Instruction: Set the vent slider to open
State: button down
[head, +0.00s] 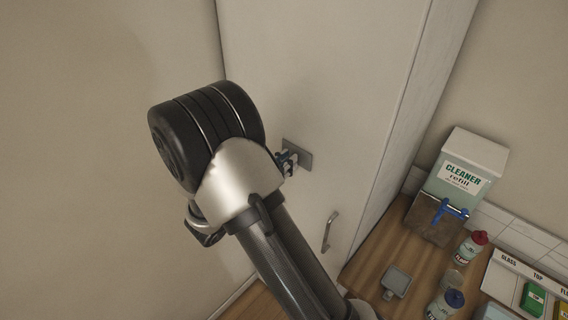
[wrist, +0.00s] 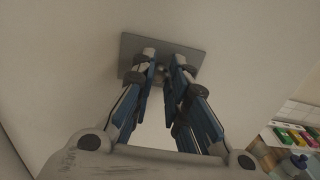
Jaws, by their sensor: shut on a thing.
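The vent slider's grey plate (head: 304,156) is fixed to the face of the tall pale cabinet. It also shows in the wrist view (wrist: 190,55), at the top centre. My gripper (head: 289,162) is at the plate, its fingers reaching in from the left in the head view. In the wrist view the blue and grey fingers (wrist: 163,75) are shut on the small slider knob (wrist: 161,70), with only a little of it showing between the tips. The fingers hide most of the knob and part of the plate. I see no open or closed marking on the plate.
The cabinet door (head: 345,90) has a metal handle (head: 331,230) below the plate. On the wooden counter (head: 425,262) at right stand a cleaner refill dispenser (head: 465,172), a red-capped bottle (head: 471,248), a blue-capped bottle (head: 446,303) and a small grey item (head: 396,282).

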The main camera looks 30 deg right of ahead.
jog(key=c, duration=1.6)
grip_release()
jog(key=shift+s+d, duration=0.2)
jog(key=shift+o, duration=0.2)
jog(key=shift+a, duration=0.1)
jog(key=v, duration=1.2)
